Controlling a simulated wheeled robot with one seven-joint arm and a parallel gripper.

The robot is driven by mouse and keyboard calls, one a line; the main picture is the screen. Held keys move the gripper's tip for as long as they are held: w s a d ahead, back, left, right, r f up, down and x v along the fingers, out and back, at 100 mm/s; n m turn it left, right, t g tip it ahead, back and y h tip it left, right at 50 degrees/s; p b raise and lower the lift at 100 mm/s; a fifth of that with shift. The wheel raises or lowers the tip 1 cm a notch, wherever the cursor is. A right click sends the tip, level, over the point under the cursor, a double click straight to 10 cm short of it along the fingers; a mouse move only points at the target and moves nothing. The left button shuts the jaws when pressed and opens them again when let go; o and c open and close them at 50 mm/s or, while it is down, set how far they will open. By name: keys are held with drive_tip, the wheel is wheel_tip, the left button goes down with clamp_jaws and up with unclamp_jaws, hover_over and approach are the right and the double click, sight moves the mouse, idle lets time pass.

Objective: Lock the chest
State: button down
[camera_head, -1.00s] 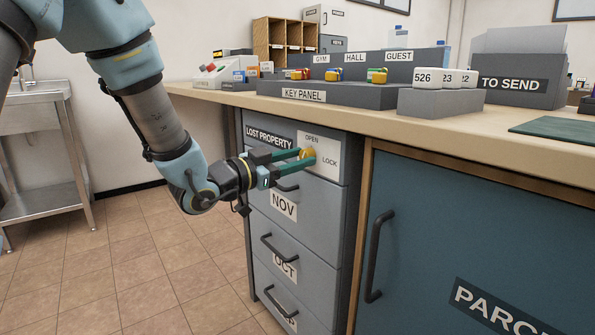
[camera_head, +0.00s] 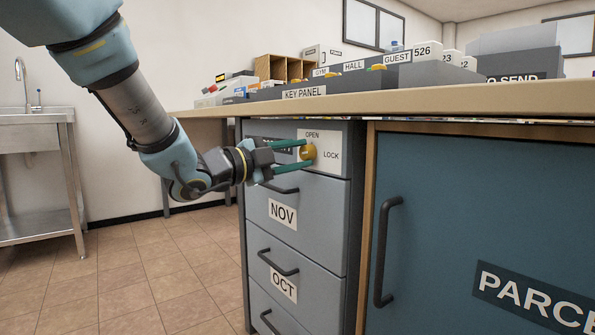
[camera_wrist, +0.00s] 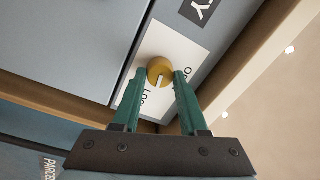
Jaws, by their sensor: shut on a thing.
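The chest is a grey drawer cabinet under the counter; its top drawer (camera_head: 334,191) carries a white plate (camera_head: 333,138) marked OPEN at the top and LOCK at the right. A round golden knob (camera_head: 308,151) sits on that plate. My gripper (camera_head: 302,154) is shut on the knob, with one green finger above it and one below. In the wrist view the knob (camera_wrist: 160,67) lies between the fingertips, and its pale slot points between the OPEN and LOCK words. The LOST PROPERTY label is mostly hidden behind my gripper in the head view.
Drawers marked NOV (camera_head: 283,213) and OCT (camera_head: 284,283) with dark bar handles lie below. A blue parcel cupboard (camera_head: 450,220) stands to the right. The counter edge (camera_head: 400,103) overhangs above my gripper. A metal sink (camera_head: 35,130) is at the far left; the tiled floor between is clear.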

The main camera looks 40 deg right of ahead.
drive_tip(key=shift+f+m+b, duration=0.1)
drive_tip(key=shift+m+b, duration=0.9)
drive_tip(key=shift+m, duration=0.2)
drive_tip(key=shift+c, duration=2.2)
unclamp_jaws()
drive_tip(key=a+p, duration=0.2)
drive_tip(key=a, duration=0.8)
drive_tip(key=shift+w+a+f+p, duration=0.3)
drive_tip(key=shift+a+p, duration=0.05)
drive_tip(key=shift+a, duration=0.05)
drive_tip(key=shift+w, duration=0.1)
